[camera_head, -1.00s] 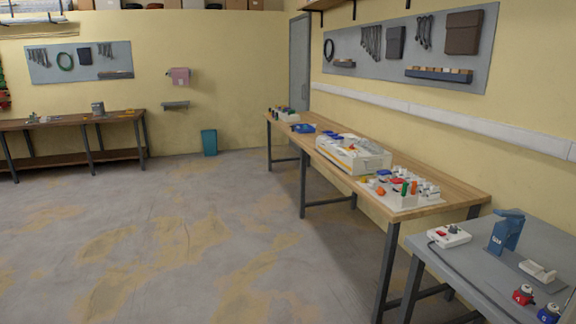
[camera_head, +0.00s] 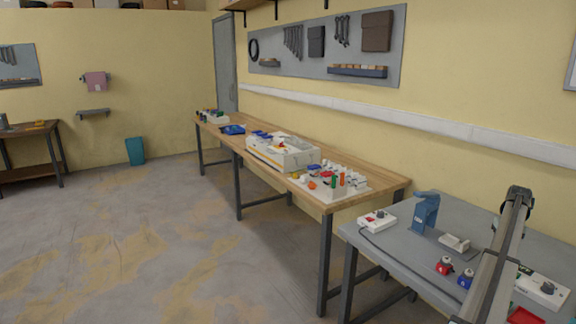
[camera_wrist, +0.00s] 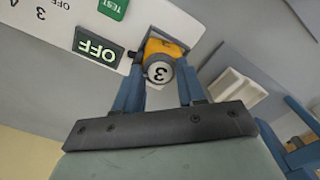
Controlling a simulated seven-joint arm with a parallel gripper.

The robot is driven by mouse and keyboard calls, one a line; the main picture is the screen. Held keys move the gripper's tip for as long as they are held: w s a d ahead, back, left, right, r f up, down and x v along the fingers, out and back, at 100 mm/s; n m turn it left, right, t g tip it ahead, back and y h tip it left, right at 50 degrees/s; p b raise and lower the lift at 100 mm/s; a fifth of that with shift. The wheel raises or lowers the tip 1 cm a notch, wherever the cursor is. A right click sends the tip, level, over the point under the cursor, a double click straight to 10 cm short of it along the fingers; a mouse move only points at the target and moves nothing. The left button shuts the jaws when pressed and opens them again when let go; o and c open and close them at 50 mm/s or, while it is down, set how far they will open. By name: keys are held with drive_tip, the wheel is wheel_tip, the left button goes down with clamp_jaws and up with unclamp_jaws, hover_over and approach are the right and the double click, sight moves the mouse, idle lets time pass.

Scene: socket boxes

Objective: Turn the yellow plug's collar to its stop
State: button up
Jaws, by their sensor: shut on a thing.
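The yellow plug (camera_wrist: 176,48) sits at the white socket box (camera_wrist: 170,17) in the wrist view. Its pale round end, marked 3, faces the camera, with a dark grey ring around it. My gripper (camera_wrist: 160,72) has its blue fingers on either side of the plug and is shut on it. The fingers partly cover the plug, so the collar's turn position cannot be told. A dark display (camera_wrist: 98,47) on the box reads OFF, beside a green TEST label (camera_wrist: 113,7). In the head view the yellow plug and my fingertips cannot be made out.
On the grey table, a white box with a dial (camera_head: 377,220), a blue stand (camera_head: 425,212), a red plug (camera_head: 444,265) and a blue plug (camera_head: 466,280) stand left of my arm. Another white box (camera_head: 542,289) is to its right. A white holder (camera_wrist: 238,92) is near my gripper.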

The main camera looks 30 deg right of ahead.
drive_tip(key=shift+n, duration=1)
drive_tip(key=shift+n, duration=0.3)
drive_tip(key=o, duration=1.5)
drive_tip(key=shift+c, duration=0.2)
drive_tip(key=shift+r, duration=0.15)
drive_tip(key=shift+r, duration=2.85)
